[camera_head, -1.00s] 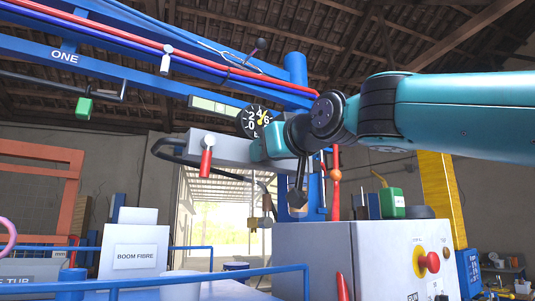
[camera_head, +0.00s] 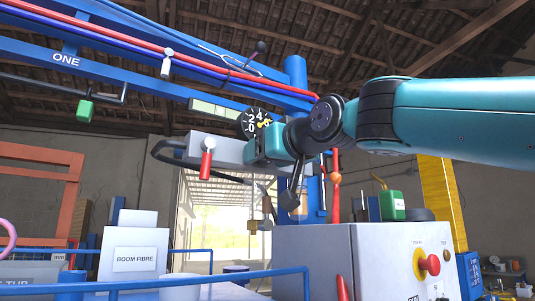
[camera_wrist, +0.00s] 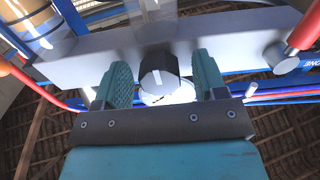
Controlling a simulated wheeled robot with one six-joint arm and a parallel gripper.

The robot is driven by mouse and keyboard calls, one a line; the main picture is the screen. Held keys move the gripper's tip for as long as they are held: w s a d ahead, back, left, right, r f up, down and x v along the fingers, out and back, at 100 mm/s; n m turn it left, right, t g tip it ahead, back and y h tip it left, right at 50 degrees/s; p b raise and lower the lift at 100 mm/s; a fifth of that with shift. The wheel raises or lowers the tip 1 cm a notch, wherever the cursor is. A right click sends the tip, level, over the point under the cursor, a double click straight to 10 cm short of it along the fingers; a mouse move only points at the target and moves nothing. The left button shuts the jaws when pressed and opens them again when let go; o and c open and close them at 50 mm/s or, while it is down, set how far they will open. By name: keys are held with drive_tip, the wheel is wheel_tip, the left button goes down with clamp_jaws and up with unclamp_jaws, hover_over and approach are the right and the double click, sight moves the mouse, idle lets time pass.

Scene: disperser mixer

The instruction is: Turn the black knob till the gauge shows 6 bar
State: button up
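The black knob (camera_wrist: 158,72) sits on the grey bar in the wrist view, with a pale ring or face at its lower end. My gripper (camera_wrist: 162,82) is open, its two teal fingers on either side of the knob with a narrow gap showing at each side. The gauge (camera_head: 249,121) is a round black dial with white numbers in the head view. A yellow needle lies at its right side, near the 6. My gripper covers the dial's lower right, so I cannot read it exactly. The knob is hidden behind my gripper in the head view.
The grey bar (camera_head: 228,151) carries a red-handled lever (camera_head: 206,158) left of my gripper. A blue post (camera_head: 295,72) stands behind. The grey cabinet (camera_head: 385,245) with a red button (camera_head: 431,264) is below. Red and blue hoses run along the beam above.

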drive_tip(key=shift+r, duration=0.1)
drive_tip(key=b+v, duration=0.7)
drive_tip(key=v, duration=1)
drive_tip(key=shift+s+d, duration=0.2)
drive_tip(key=shift+d, duration=0.05)
wheel_tip(320, 180, down, 31)
drive_tip(key=g+h, duration=0.4)
drive_tip(key=g, duration=0.4)
drive_tip(key=s+d+f+g+h, duration=0.1)
drive_tip(key=s+d+f+g, duration=0.1)
drive_tip(key=s+f, duration=0.5)
drive_tip(key=s+d+f+g, duration=0.3)
drive_tip(key=s+f+g, duration=0.2)
drive_tip(key=f, duration=0.8)
drive_tip(key=shift+s+d+h, duration=0.25)
drive_tip(key=shift+s+h, duration=0.15)
drive_tip(key=shift+s, duration=0.65)
drive_tip(key=shift+f, duration=0.1)
